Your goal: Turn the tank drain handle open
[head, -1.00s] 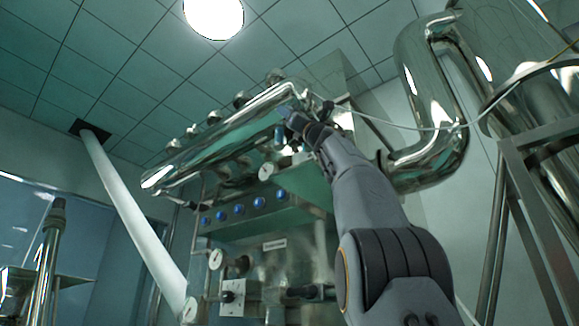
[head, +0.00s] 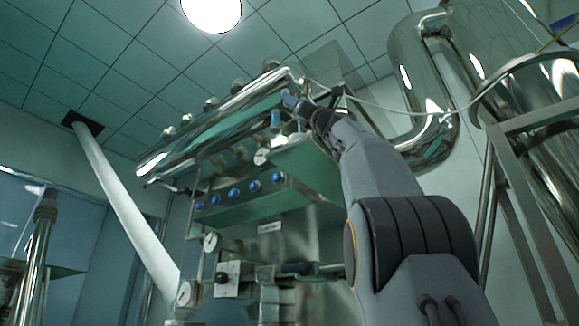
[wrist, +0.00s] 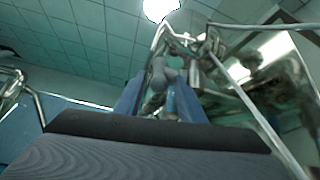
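My gripper (head: 291,101) is raised beside the right end of the shiny horizontal steel pipe (head: 215,127) in the head view. In the wrist view its two blue fingers (wrist: 163,80) stand apart. A grey rounded part (wrist: 158,74) and a blue grip-like part (wrist: 172,101) show between or just beyond them; I cannot tell whether they touch. In the head view a small blue handle (head: 275,120) hangs just left of the gripper. I cannot tell for sure which part is the tank drain handle.
A steel cabinet with a row of blue knobs (head: 233,194) lies below the pipe. A large steel tank (head: 535,110) and its metal frame (head: 530,215) stand at the right. A thick white tube (head: 125,210) slants down at the left.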

